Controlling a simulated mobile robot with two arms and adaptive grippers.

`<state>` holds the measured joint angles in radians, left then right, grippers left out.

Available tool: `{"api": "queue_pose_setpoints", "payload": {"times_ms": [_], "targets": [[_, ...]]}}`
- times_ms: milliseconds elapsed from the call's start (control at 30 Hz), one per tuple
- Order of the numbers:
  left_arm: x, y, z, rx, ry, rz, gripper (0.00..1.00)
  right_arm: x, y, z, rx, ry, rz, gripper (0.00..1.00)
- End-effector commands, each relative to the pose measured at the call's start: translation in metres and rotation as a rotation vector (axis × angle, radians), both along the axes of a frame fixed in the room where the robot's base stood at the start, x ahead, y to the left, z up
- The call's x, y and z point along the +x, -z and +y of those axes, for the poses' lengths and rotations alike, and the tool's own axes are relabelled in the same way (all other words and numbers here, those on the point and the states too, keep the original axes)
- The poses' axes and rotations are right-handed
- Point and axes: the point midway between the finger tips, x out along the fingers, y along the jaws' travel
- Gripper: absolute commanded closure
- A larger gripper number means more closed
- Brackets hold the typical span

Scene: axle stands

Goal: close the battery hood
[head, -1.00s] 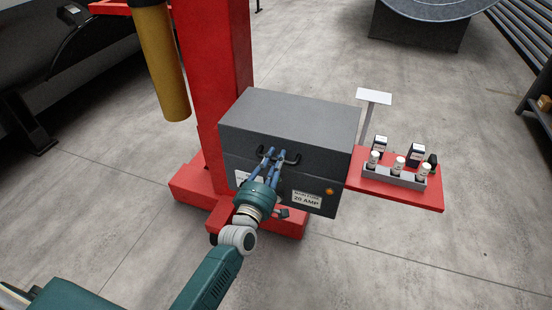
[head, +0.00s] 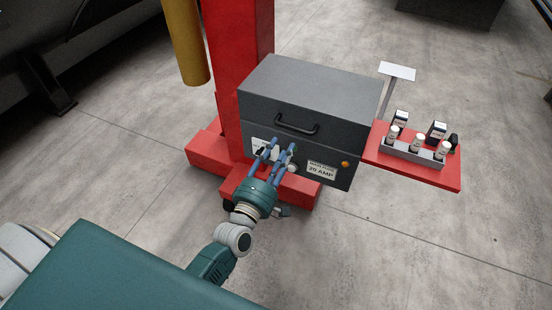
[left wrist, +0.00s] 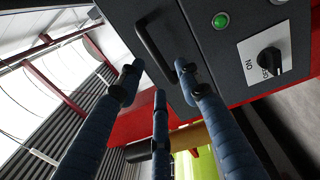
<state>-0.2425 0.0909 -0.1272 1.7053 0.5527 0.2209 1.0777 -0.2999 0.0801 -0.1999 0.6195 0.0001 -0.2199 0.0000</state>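The dark grey battery hood (head: 310,88) is the top of a box on a red post base. The hood lies down on the box and looks shut, with no gap that I can see. Its black handle (head: 297,126) is on the front face; the handle also shows in the left wrist view (left wrist: 154,52). My left gripper (head: 277,149) is in front of the box, just below the handle. Its blue fingers (left wrist: 160,85) are spread apart with nothing between them. Whether a fingertip touches the box is unclear. My right gripper is not in view.
The box front carries a 20 AMP label (head: 322,170), an orange lamp (head: 345,164), a green button (left wrist: 220,20) and a rotary switch (left wrist: 269,61). A red shelf (head: 425,172) with bottles stands at the right. A red column (head: 240,60) rises behind left. Floor in front is open.

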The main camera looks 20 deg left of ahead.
Motion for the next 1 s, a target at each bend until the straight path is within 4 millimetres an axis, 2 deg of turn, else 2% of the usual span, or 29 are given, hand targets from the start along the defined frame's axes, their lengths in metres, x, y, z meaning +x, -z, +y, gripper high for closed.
{"api": "queue_pose_setpoints", "payload": {"times_ms": [100, 267, 833, 933, 1000], "targets": [[-0.02, 0.001, 0.001, 0.001, 0.0, 0.0, 0.65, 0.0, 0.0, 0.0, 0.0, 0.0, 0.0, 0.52], [-0.032, 0.001, 0.001, 0.001, 0.0, -0.003, 0.65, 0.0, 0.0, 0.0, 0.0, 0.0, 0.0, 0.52], [-0.033, 0.002, 0.001, 0.004, 0.0, -0.002, 0.65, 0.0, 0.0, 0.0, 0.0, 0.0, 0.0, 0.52], [-0.034, 0.021, -0.001, 0.046, 0.006, 0.035, 0.65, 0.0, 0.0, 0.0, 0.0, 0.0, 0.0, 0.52], [-0.038, 0.052, -0.004, 0.116, 0.017, 0.092, 0.65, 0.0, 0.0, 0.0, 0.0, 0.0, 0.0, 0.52]]}}
